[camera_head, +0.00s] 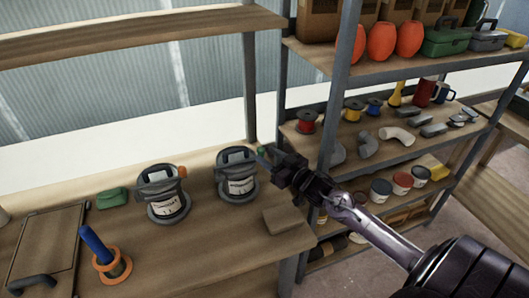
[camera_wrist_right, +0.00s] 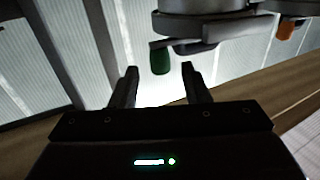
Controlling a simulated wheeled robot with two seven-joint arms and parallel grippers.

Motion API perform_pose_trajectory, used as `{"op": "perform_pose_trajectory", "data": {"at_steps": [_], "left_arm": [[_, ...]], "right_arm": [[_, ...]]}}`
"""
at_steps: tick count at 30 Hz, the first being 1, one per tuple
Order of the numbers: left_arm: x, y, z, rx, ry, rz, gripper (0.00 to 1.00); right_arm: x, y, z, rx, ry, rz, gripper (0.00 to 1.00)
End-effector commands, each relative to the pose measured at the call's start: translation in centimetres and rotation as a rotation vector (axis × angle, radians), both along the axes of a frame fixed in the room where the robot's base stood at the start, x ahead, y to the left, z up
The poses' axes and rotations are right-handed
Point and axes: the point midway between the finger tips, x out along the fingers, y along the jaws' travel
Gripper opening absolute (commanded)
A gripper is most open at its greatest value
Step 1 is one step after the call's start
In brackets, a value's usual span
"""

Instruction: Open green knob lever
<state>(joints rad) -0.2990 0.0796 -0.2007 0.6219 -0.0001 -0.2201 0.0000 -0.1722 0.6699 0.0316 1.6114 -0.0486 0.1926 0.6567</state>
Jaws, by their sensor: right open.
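The green knob (camera_head: 261,150) is the end of the lever on the right-hand grey device (camera_head: 238,178) on the wooden bench. In the right wrist view the green knob (camera_wrist_right: 161,59) hangs between and beyond the two fingertips, beside the grey device body (camera_wrist_right: 200,25). My right gripper (camera_head: 272,158) reaches in from the right, close to the knob. In the wrist view its fingers (camera_wrist_right: 160,80) are open with nothing between them. I cannot tell in the head view whether a finger touches the knob. My left gripper is not in view.
A second grey device with an orange knob (camera_head: 182,173) stands to the left. A blue handle on an orange ring (camera_head: 113,264), a green box (camera_head: 112,198) and a wooden block (camera_head: 287,220) are on the bench. A loaded shelf rack (camera_head: 395,75) stands at the right.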

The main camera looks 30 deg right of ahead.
Motion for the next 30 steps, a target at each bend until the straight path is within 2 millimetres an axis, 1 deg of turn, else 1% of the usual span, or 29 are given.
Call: {"op": "perform_pose_trajectory", "data": {"at_steps": [1, 6, 10, 17, 27, 30], "left_arm": [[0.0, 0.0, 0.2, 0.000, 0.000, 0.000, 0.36], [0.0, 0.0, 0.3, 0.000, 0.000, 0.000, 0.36], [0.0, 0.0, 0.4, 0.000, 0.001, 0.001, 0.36], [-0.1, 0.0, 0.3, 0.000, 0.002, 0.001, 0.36], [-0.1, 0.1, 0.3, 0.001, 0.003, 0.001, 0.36], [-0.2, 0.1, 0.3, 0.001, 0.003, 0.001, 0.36]], "right_arm": [[0.7, 0.1, 0.2, 0.000, -0.002, -0.001, 0.42], [2.1, 0.3, 0.0, 0.000, 0.000, -0.001, 0.42], [2.5, 0.4, 0.0, 0.000, 0.001, 0.000, 0.42], [2.5, 0.4, -0.1, 0.000, 0.001, 0.000, 0.42], [2.5, 0.4, -0.1, 0.000, 0.001, 0.000, 0.00], [2.5, 0.5, -0.1, 0.000, 0.001, 0.000, 0.00]]}}
